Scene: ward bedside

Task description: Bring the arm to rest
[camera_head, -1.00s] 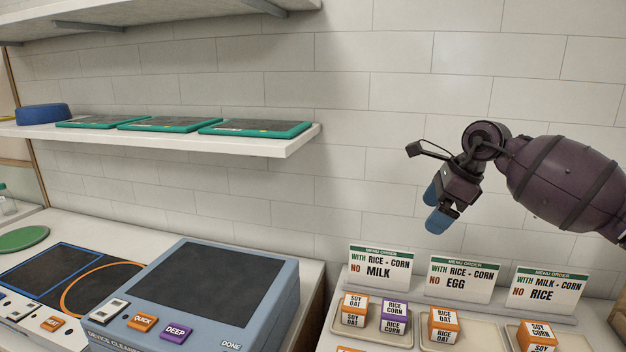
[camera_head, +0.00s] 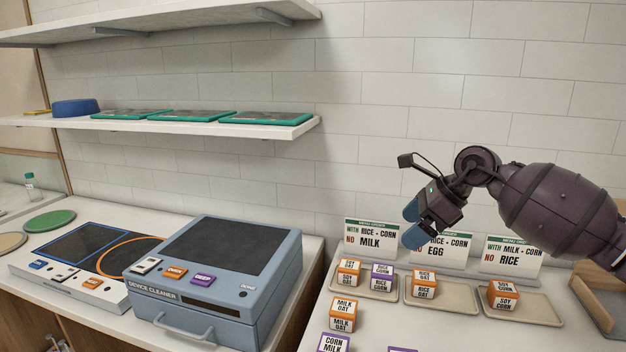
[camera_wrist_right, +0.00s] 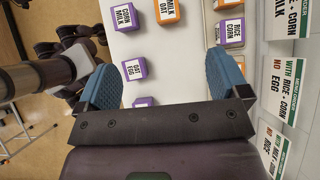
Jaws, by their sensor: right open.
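My right gripper (camera_head: 412,226) with blue finger pads hangs in the air at the right, in front of the menu cards and above the trays. In the right wrist view its two blue fingers (camera_wrist_right: 163,80) stand wide apart with nothing between them; labelled cubes lie beyond them. My right arm comes in from the right edge and covers part of the middle menu card. My left gripper is not in either view.
Menu cards (camera_head: 371,239) stand behind shallow trays (camera_head: 440,297) with labelled cubes (camera_head: 423,284). A blue-grey device cleaner (camera_head: 215,275) sits left of them. Wall shelves (camera_head: 200,128) hold green-edged tablets and a blue round item (camera_head: 76,107). The air before the wall is free.

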